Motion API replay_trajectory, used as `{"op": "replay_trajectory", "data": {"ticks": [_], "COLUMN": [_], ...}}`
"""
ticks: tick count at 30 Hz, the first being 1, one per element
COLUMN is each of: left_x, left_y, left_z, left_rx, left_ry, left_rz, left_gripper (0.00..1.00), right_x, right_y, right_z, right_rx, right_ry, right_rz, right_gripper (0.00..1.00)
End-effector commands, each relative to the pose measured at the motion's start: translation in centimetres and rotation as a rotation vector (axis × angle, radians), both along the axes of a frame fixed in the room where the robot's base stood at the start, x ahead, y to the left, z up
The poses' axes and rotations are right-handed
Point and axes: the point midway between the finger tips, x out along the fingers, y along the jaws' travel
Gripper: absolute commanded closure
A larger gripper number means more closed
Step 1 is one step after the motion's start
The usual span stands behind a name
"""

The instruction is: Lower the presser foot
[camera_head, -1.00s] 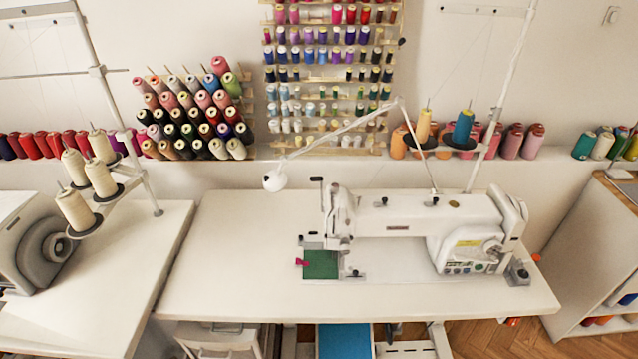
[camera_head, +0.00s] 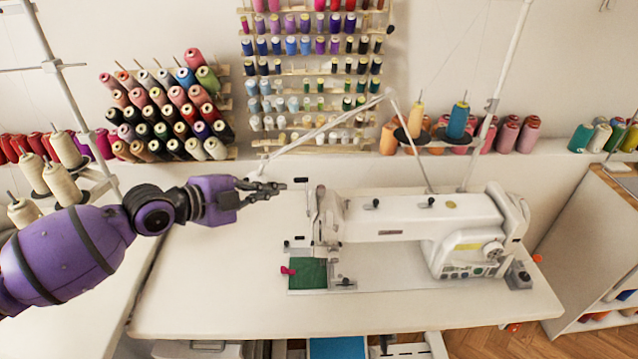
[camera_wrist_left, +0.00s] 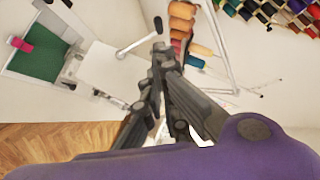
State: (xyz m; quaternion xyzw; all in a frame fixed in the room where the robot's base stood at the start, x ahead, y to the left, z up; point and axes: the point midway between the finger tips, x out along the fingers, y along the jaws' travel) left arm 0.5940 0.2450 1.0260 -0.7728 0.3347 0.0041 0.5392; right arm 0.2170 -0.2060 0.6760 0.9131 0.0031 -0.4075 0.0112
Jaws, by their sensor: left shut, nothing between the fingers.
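The white sewing machine (camera_head: 400,222) stands on the white table, its needle head (camera_head: 326,222) at the left end. The presser foot itself is too small to make out, low on the head above a green cloth (camera_head: 308,273) with a pink piece. My left gripper (camera_head: 284,186) is shut and empty, just left of the lever, with a small gap apparent. In the left wrist view the fingertips (camera_wrist_left: 160,48) point toward the machine head. My right gripper is not in view.
The table (camera_head: 215,290) is clear left of the machine. A thin white jointed arm (camera_head: 330,125) and a thread stand (camera_head: 490,110) rise behind the machine. Thread racks (camera_head: 315,80) line the wall, and cone spools (camera_head: 50,165) stand at left near my arm.

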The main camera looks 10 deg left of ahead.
Motion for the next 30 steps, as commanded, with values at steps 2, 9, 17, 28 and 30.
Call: {"op": "replay_trajectory", "data": {"ticks": [2, 9, 17, 28, 30], "left_x": [0.0, 0.0, 0.5, 5.4, 6.2], "left_y": [0.0, 0.0, -0.3, -3.5, -4.2], "left_z": [0.0, 0.0, -0.1, -2.2, -2.6], "left_rx": [0.028, 0.049, 0.045, 0.043, 0.044], "left_ry": [-0.018, -0.032, -0.033, -0.036, -0.035], "left_rz": [-0.014, -0.023, -0.022, -0.021, -0.022], "left_gripper": [1.00, 1.00, 1.00, 1.00, 1.00], "right_x": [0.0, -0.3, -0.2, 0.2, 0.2], "right_y": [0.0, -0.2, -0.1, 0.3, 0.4], "right_z": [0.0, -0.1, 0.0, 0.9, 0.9], "right_rx": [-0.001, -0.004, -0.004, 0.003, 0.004], "right_ry": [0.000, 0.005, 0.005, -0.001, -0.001], "right_rz": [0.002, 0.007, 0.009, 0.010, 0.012], "right_gripper": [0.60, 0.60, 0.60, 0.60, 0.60]}}
